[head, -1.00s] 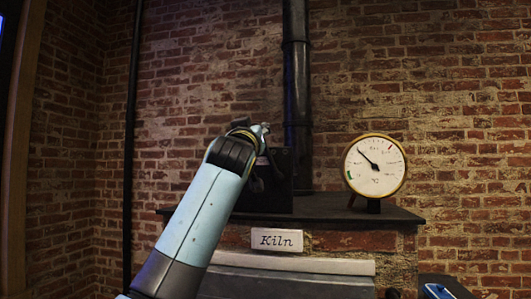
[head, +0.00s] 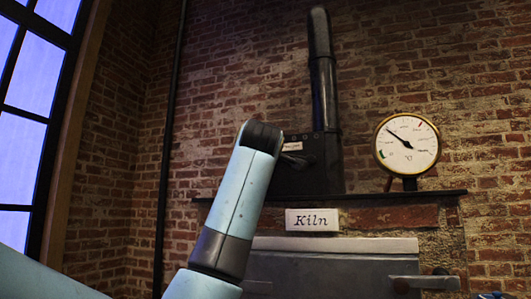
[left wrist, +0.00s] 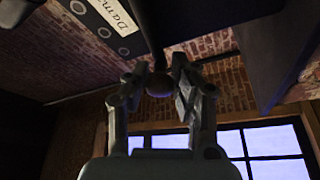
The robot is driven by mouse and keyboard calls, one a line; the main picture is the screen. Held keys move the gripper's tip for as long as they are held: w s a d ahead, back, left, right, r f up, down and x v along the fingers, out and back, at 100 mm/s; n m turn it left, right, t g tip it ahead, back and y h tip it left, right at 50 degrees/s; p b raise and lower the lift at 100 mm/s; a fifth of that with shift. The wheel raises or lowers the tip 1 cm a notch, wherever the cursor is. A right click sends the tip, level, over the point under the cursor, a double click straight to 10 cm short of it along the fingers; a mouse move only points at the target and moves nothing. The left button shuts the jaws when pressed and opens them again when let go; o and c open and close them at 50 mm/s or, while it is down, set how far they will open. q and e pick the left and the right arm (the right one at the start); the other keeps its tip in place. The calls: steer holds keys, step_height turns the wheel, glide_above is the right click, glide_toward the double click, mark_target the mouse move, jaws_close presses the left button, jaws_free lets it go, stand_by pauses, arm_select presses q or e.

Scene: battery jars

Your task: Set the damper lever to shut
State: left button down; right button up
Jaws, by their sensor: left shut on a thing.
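The damper box (head: 325,165) is a dark box at the foot of the black flue pipe on the kiln shelf. Its small white label (head: 292,146) shows beside my arm, and part of the label (left wrist: 112,15) shows in the left wrist view. The damper lever is a dark rod with a round brown knob (left wrist: 159,84) at its end. My left gripper (left wrist: 166,78) has its two fingers on either side of the knob and is shut on it. In the head view my left arm hides most of the gripper and the lever. My right gripper is not in view.
A round dial gauge (head: 407,144) stands on the right of the dark shelf (head: 400,196). The Kiln sign (head: 312,219) is below the shelf. A black pipe (head: 168,150) runs down the brick wall at left, near a window (head: 35,80).

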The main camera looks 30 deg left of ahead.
arm_select(q)
step_height(320, 180, down, 3)
steer(key=n+b, duration=0.1)
steer(key=n, duration=0.2)
steer(key=shift+a+g+b, duration=0.15)
steer(key=shift+g+b, duration=0.25)
steer(key=shift+f, duration=0.1)
steer(key=c, duration=1)
jaws_free()
steer(key=v, duration=1.2)
